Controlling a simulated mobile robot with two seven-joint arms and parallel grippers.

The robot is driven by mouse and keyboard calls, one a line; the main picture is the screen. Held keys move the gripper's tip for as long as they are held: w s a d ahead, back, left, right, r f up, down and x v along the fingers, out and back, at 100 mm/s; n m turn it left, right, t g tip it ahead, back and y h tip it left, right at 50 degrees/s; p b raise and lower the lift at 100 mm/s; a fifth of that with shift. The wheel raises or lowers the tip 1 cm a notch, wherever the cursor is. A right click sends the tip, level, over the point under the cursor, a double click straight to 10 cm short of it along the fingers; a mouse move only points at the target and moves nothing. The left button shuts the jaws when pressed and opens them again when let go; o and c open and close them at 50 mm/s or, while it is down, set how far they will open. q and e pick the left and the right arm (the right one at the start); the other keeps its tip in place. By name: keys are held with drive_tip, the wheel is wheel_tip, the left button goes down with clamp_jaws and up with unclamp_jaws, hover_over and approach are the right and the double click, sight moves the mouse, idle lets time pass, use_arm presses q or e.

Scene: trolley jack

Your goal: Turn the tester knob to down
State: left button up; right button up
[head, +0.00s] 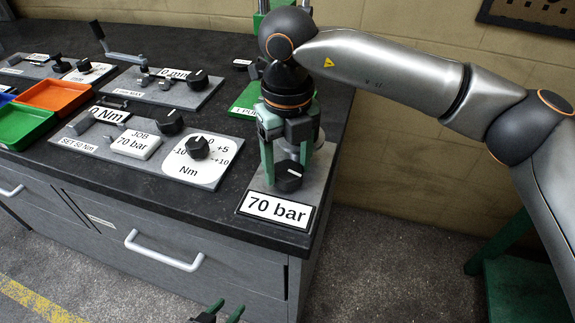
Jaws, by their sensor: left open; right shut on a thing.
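The tester (251,190) is a grey block at the right front corner of the bench, with a "70 bar" label (278,210) on its front. Its black tester knob (289,179) sits just above the label. My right gripper (287,171) points down over the tester, with its green fingers on either side of the knob and shut on it. The fingers partly hide the knob, and I cannot tell clearly which way it points. My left gripper (225,310) is open and empty at the bottom edge, low in front of the drawers; only its fingertips show.
A torque panel (140,125) with black knobs, an Nm dial and a "JOB 70 bar" card stands left of the tester. Green (22,122) and orange (55,94) trays lie farther left. A green plate (245,103) is behind the tester. The bench's right edge is close.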

drive_tip(key=shift+n, duration=0.9)
drive_tip(key=o, duration=1.4)
drive_tip(key=shift+c, duration=0.2)
